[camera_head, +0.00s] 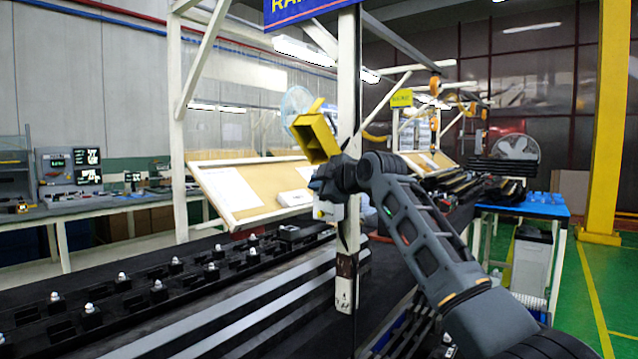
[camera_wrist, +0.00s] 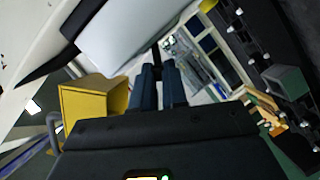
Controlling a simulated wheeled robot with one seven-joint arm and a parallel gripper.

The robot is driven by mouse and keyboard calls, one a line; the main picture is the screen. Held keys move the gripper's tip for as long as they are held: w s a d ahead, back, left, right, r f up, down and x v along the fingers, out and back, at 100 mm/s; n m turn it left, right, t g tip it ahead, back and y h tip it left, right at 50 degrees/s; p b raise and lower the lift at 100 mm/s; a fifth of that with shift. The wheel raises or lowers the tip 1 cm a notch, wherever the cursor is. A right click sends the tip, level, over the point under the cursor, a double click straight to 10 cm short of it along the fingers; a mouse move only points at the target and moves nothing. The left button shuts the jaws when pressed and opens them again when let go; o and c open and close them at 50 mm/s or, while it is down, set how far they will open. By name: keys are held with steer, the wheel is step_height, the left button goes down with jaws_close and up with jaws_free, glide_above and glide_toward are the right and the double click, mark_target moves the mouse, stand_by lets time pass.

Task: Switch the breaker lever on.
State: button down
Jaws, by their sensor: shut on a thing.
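My gripper (camera_head: 323,187) is at the white post in the head view, beside a small pale box (camera_head: 328,211) mounted there. In the wrist view its two dark fingers (camera_wrist: 158,78) are close together at the edge of a large pale casing (camera_wrist: 122,38). My gripper is shut on a thin dark piece between the fingertips, which I take to be the breaker lever (camera_wrist: 157,54). The fingers hide most of it, and its angle cannot be told.
A yellow open-ended box (camera_head: 316,138) sits just above my gripper; it also shows left of the fingers in the wrist view (camera_wrist: 90,104). The white post (camera_head: 347,95) stands close by. A black rail bench with several silver-topped pegs (camera_head: 158,287) lies at the lower left.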

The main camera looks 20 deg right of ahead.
steer(key=c, duration=1.4)
jaws_free()
steer(key=shift+a, duration=0.1)
steer(key=shift+c, duration=0.2)
steer(key=b+v, duration=0.1)
steer(key=v, duration=0.6)
steer(key=shift+s, duration=0.35)
steer(key=shift+r, duration=0.1)
